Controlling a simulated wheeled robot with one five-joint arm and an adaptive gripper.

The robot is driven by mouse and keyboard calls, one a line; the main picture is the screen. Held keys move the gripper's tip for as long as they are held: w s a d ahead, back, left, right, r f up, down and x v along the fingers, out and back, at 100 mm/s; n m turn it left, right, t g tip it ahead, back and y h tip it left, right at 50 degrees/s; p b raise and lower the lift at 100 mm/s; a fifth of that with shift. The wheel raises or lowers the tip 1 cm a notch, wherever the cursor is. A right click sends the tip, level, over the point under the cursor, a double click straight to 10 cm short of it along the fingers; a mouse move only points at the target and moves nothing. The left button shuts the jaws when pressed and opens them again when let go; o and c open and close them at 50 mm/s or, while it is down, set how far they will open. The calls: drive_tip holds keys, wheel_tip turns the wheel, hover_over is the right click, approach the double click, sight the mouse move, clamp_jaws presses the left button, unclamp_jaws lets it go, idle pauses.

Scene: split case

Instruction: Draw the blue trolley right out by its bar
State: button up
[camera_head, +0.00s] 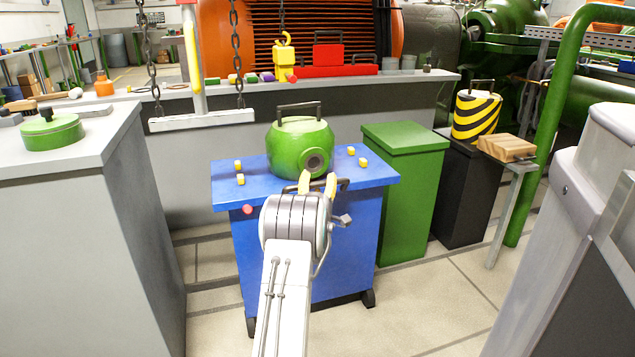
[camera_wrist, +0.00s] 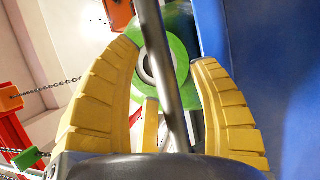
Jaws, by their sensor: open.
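The blue trolley (camera_head: 225,187) stands on the floor in the middle of the head view, carrying a round green casing (camera_head: 284,143) with a dark handle and a round port. Its dark bar (camera_head: 343,184) is at the near side, partly hidden by my gripper (camera_head: 318,184). The fingers are apart and I see no firm contact with the bar. The trolley's blue side (camera_wrist: 285,80) fills the right of the wrist view.
A green cabinet (camera_head: 408,190) stands close to the trolley's right, a grey bench (camera_head: 70,220) to its left. A grey wall-like counter (camera_head: 365,112) is behind. A grey machine (camera_head: 590,230) is at right. Tiled floor (camera_head: 440,290) is open in front.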

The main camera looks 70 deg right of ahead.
clamp_jaws()
idle(0.5)
